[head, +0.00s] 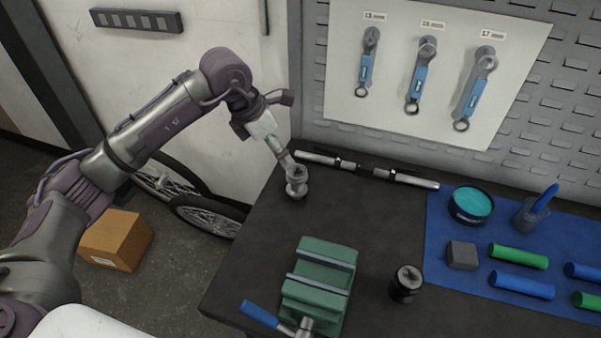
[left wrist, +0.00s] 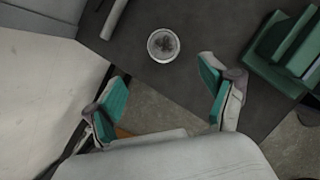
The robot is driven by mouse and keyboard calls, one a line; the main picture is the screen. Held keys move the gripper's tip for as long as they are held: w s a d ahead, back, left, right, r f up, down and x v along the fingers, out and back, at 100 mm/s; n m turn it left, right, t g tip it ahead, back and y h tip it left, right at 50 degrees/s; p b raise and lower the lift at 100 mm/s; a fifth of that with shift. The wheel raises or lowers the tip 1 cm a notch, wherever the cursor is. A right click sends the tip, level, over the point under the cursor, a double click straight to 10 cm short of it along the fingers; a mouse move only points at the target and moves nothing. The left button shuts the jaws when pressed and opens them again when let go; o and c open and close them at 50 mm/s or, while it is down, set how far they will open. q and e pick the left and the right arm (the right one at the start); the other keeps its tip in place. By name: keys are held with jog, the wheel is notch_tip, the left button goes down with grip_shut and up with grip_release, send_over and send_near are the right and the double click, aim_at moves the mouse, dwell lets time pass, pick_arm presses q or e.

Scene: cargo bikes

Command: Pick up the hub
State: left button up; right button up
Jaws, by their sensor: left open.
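A silver hub (head: 296,183) stands upright on the dark workbench near its left back corner. In the left wrist view the round top of the hub (left wrist: 163,45) lies ahead of the fingertips, between their lines, and is not enclosed. My left gripper (head: 284,158) is just above and behind the hub in the head view. In the left wrist view its two teal-padded fingers (left wrist: 164,80) are spread apart with nothing between them. Whether a finger touches the hub cannot be told. My right gripper is in neither view.
A black hub-like part (head: 405,284) stands right of the green vise (head: 320,282). A silver axle-like bar (head: 366,169) lies along the back, close to the hub. A blue mat (head: 440,225) holds grips and a teal tin (head: 471,205). The bench between hub and vise is clear.

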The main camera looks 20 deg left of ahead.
aim_at(294, 173)
pick_arm(q)
jog(key=x, duration=0.4)
jog(key=p+x, duration=0.1)
jog(key=x, duration=0.1)
jog(key=shift+s+d+f, duration=0.15)
jog(key=shift+s+f, duration=0.05)
jog(key=shift+f, duration=0.1)
jog(key=shift+w+d+f, duration=0.1)
jog(key=shift+w+f, duration=0.05)
jog(key=shift+f, duration=0.05)
jog(key=p+x, duration=0.2)
jog(key=x, duration=0.2)
jog(key=shift+d+f, duration=0.1)
jog(key=shift+d, duration=0.05)
jog(key=shift+f, duration=0.35)
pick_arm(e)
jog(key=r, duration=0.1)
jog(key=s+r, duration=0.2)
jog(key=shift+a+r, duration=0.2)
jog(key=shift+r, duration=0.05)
pick_arm(q)
jog(key=shift+c, duration=0.3)
jog(key=c, duration=1.3)
jog(key=shift+r, duration=0.1)
jog(key=shift+c, duration=0.5)
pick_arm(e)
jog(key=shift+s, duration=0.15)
